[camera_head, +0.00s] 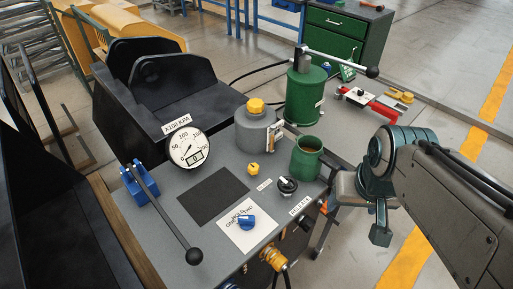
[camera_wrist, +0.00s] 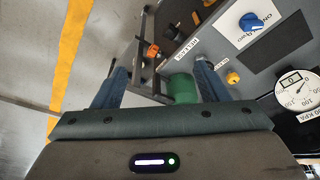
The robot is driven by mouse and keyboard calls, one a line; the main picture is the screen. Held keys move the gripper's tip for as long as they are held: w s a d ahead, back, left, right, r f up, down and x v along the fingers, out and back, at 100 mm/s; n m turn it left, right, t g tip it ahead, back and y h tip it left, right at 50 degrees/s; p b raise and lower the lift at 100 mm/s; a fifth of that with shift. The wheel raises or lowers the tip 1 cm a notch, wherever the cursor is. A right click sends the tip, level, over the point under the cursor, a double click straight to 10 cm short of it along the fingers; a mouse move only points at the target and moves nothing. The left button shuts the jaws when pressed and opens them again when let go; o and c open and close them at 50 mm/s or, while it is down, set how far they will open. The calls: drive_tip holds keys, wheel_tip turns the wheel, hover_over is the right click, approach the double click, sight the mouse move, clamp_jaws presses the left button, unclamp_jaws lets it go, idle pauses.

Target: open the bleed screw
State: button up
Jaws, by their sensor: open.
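A small yellow knob (camera_head: 253,169) stands on the grey bench top (camera_head: 155,205), in front of the grey tank, with a small label too blurred to read. It is the likeliest bleed screw, though I cannot confirm this. It also shows in the wrist view (camera_wrist: 233,78), right of the right finger. My gripper (camera_head: 372,205) is right of the bench, well apart from the knob. In the wrist view its two blue fingers (camera_wrist: 160,85) are wide apart. A green cup (camera_wrist: 182,88) shows beyond and between them, not held.
Near the knob are a black knob (camera_head: 287,185), a green cup (camera_head: 307,158), the grey tank (camera_head: 255,133) and a blue knob (camera_head: 247,222) on a white card. A long lever (camera_head: 165,213) crosses the left side. A gauge (camera_head: 190,147) stands behind.

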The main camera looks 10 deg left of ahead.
drive_tip(key=shift+c, duration=1.4)
drive_tip(key=m+g+b, duration=0.3)
drive_tip(key=m+b, duration=0.1)
drive_tip(key=m, duration=0.1)
hover_over(253, 167)
wheel_tip(253, 167, down, 7)
wheel_tip(253, 167, down, 14)
drive_tip(key=shift+r, duration=0.1)
drive_tip(key=c, duration=1)
